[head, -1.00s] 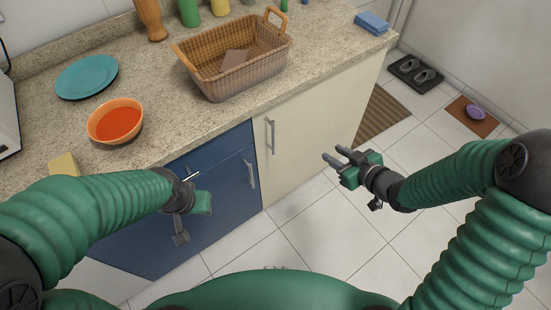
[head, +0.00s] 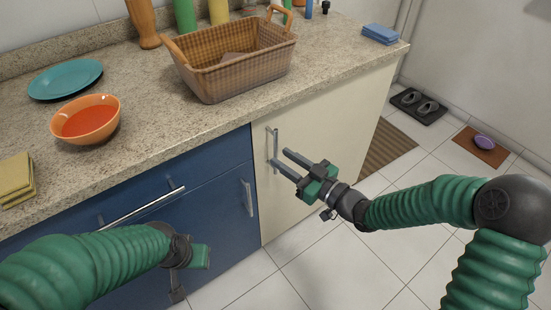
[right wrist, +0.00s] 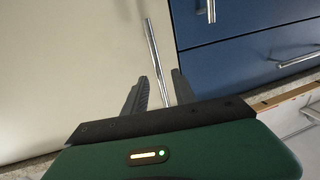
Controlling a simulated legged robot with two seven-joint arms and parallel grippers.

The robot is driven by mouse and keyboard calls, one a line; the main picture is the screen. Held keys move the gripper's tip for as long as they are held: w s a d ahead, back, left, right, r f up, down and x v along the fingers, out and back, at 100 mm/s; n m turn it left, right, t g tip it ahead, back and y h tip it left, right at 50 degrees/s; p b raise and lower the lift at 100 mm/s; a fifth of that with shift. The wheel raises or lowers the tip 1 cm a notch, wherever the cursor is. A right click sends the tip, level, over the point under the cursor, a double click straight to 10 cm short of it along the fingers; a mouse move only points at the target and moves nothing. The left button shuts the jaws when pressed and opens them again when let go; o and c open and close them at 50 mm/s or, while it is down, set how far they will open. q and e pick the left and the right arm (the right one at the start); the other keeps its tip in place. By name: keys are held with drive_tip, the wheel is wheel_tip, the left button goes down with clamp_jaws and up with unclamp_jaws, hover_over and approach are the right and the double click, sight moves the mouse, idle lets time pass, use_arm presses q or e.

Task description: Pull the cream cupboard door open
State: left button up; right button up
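The cream cupboard door (head: 315,120) is shut, under the counter to the right of the blue fronts. Its vertical metal handle (head: 272,146) is near the door's left edge. My right gripper (head: 279,160) is open, its fingertips at the handle. In the right wrist view the handle (right wrist: 154,55) runs down into the gap between the two open fingers (right wrist: 158,85); I cannot tell whether they touch it. My left gripper (head: 188,275) hangs low in front of the blue drawers, and its fingers are mostly hidden.
Blue drawers (head: 215,195) with metal handles adjoin the cream door. On the counter stand a wicker basket (head: 235,75), an orange bowl (head: 86,120) and a teal plate (head: 65,78). The tiled floor (head: 345,265) before the door is clear; a brown mat (head: 388,145) lies to the right.

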sight(276, 153)
drive_tip(key=x, duration=0.3)
drive_tip(key=shift+w+a+b, duration=0.2)
drive_tip(key=shift+w+b, duration=0.1)
drive_tip(key=shift+b, duration=0.1)
clamp_jaws()
idle(1.1)
